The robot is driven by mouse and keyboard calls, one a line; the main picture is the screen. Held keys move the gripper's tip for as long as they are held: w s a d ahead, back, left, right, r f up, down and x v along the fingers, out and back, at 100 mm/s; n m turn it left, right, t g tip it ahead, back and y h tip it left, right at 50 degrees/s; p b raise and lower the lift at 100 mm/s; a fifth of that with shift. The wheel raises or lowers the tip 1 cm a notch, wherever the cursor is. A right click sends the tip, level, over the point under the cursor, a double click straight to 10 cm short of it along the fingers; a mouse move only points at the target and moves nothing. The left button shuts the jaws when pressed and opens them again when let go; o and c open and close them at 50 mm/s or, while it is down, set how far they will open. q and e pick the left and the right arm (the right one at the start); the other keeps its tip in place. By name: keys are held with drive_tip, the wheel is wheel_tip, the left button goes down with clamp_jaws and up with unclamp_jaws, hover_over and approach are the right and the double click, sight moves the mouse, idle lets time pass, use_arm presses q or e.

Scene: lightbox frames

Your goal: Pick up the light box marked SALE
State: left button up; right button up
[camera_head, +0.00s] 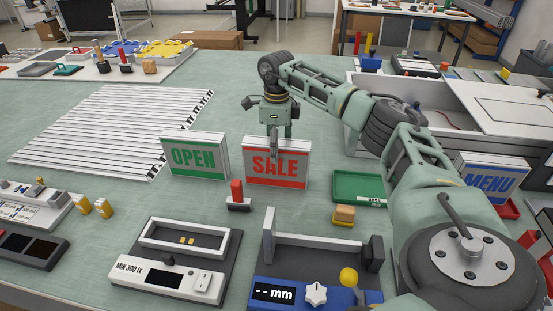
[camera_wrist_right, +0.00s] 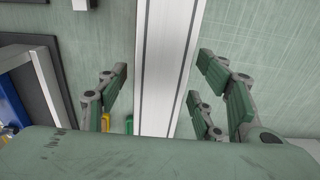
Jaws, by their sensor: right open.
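The SALE light box (camera_head: 276,178), white with red lettering and a red strip, stands upright near the middle of the table. My right gripper (camera_head: 275,145) is above it, pointing down, with a finger overlapping the top of the lettering. In the right wrist view, the open fingers of the right gripper (camera_wrist_right: 166,92) lie on both sides of the box's white top (camera_wrist_right: 168,60), with gaps on each side. The OPEN light box (camera_head: 194,157), green and white, stands just left of it. The MENU light box (camera_head: 488,178), blue lettered, is partly hidden at the right. My left gripper is not in view.
A green tray (camera_head: 360,188) lies right of the SALE box. A small red-handled block (camera_head: 237,195), a MIN 300 lx device (camera_head: 180,265) and a blue mm gauge (camera_head: 300,292) are in front. White slats (camera_head: 110,130) lie behind left.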

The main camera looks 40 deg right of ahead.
drive_tip(key=shift+f+p, duration=0.45)
drive_tip(key=shift+f, duration=1.5)
drive_tip(key=shift+r, duration=0.1)
clamp_jaws()
